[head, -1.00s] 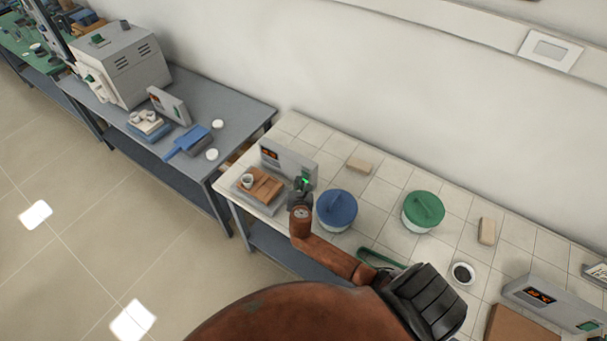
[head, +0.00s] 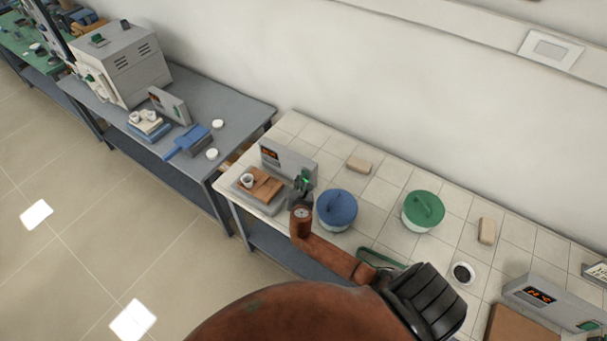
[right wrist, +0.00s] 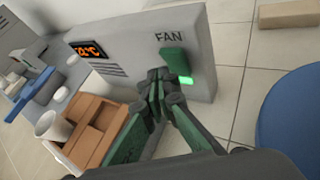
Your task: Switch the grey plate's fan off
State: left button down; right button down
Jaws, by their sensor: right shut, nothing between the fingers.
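The grey plate (head: 237,188) lies on the tiled bench, with a brown block and a white cup on it. Its upright grey console (head: 289,161) stands behind, with an orange display (right wrist: 89,50). The green fan switch (right wrist: 175,61), under the word FAN, shows a bright green light at its lower end. My right gripper (right wrist: 157,88) is shut and empty, its fingertips just left of and below the switch; I cannot tell whether they touch it. It also shows in the head view (head: 303,186), in front of the console's right end. My left gripper is not in view.
A blue-lidded pot (head: 337,208) stands close to the right of my gripper. A green-lidded pot (head: 423,210), tan blocks and another console (head: 552,299) are farther right. A grey table (head: 235,112) with a furnace (head: 122,65) is at the left.

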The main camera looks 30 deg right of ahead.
dwell(0.3)
jog(key=shift+w+d+r, duration=0.1)
jog(key=shift+w+d, duration=0.05)
jog(key=shift+d, duration=0.25)
jog(key=shift+w+d+p, duration=0.15)
jog(key=shift+d+p, duration=0.15)
jog(key=shift+p, duration=0.05)
dwell(0.7)
jog(key=shift+a, duration=0.1)
jog(key=shift+s+a+p, duration=0.3)
jog(key=shift+a, duration=0.35)
